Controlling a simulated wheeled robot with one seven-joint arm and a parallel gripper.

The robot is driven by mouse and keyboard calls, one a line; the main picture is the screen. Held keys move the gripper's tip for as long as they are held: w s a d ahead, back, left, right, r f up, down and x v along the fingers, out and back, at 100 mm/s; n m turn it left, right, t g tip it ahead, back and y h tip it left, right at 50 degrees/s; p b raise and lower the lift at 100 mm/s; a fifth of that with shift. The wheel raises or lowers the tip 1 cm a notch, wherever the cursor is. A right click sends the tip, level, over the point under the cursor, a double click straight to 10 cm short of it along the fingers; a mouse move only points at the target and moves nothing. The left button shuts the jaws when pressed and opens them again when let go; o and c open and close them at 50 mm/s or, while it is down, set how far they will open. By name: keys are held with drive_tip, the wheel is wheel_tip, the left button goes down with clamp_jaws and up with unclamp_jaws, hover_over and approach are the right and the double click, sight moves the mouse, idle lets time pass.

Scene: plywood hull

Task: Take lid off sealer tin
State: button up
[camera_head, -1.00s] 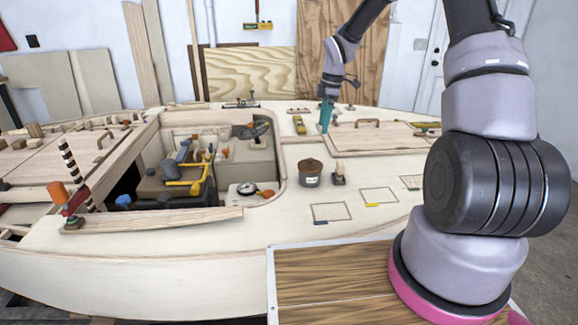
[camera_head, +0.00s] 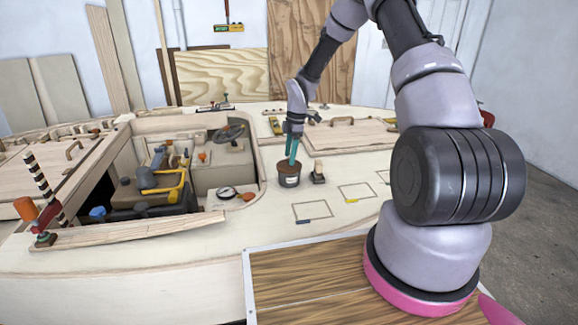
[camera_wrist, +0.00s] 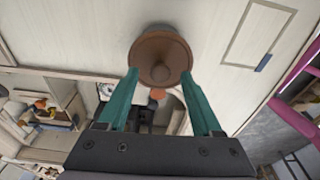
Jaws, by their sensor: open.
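The sealer tin (camera_head: 289,179) is a small dark brown pot with a pale label, standing upright on the pale plywood deck. Its round brown lid (camera_wrist: 160,60) with a central knob shows from above in the wrist view and is on the tin. My gripper (camera_head: 292,160) points down at the tin, its teal fingers at the lid's height or just above. In the wrist view my gripper (camera_wrist: 161,80) is open, one finger on each side of the lid's near part. I cannot tell whether the fingers touch the lid. The fingers partly hide the lid in the head view.
A small dark block with a pale top (camera_head: 318,172) stands close to the tin's right. Outlined rectangles (camera_head: 312,211) mark the clear deck in front.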

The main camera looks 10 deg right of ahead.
drive_tip(key=shift+f, duration=0.5)
clamp_jaws()
drive_tip(key=shift+r, duration=0.1)
